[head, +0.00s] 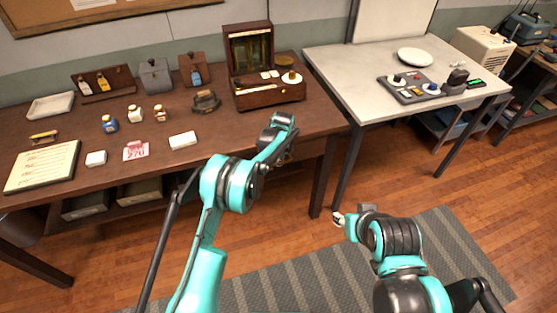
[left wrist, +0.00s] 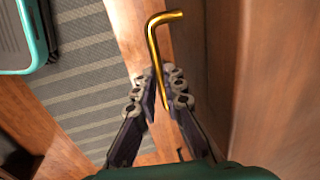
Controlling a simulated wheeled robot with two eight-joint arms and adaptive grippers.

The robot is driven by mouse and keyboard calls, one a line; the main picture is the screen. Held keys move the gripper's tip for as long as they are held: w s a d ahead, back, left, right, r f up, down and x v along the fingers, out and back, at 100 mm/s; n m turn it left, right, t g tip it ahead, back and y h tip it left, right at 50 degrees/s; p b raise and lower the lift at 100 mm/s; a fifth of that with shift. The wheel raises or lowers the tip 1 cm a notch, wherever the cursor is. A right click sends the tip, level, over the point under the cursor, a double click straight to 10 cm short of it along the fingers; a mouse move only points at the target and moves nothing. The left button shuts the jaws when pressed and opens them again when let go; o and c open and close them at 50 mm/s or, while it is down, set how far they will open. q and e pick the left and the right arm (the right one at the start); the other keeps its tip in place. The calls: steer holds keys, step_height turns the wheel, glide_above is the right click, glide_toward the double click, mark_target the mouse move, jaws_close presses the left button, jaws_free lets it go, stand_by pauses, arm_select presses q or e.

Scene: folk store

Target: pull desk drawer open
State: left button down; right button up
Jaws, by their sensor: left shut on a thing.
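The dark wooden desk (head: 225,122) stands along the wall at the left and middle of the head view. My left gripper (left wrist: 160,92) is shut on a brass, bent handle (left wrist: 154,42), with its fingers on both sides of the bar. In the head view my left arm reaches to the desk's right front edge, and its wrist hides most of the gripper and handle. A brown wood face (left wrist: 285,75) fills the right of the left wrist view; I cannot tell how far the drawer is out. My right gripper (head: 339,220) hangs over the floor, away from the desk; its jaws are unclear.
A wooden box with its lid up (head: 268,97) stands at the desk's right back. Small bottles, cards and a menu-like board (head: 42,167) lie further left. A white table (head: 350,70) stands to the right. The striped rug (head: 300,283) in front is clear.

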arm_select(q)
steer(key=s+d+b, duration=0.1)
steer(key=s+d, duration=0.3)
steer(key=s, duration=1)
steer(key=s+d+b, duration=0.1)
steer(key=s+d, duration=0.4)
steer(key=s, duration=0.8)
steer(key=shift+s+b, duration=0.35)
steer(key=shift+b, duration=0.05)
steer(key=c, duration=1.9)
jaws_free()
steer(key=r, duration=0.4)
steer(key=s+r, duration=0.1)
steer(key=r, duration=0.3)
steer(key=s+r, duration=0.1)
steer(key=r, duration=0.2)
steer(key=shift+d+r, duration=0.35)
steer(key=shift+r, duration=0.05)
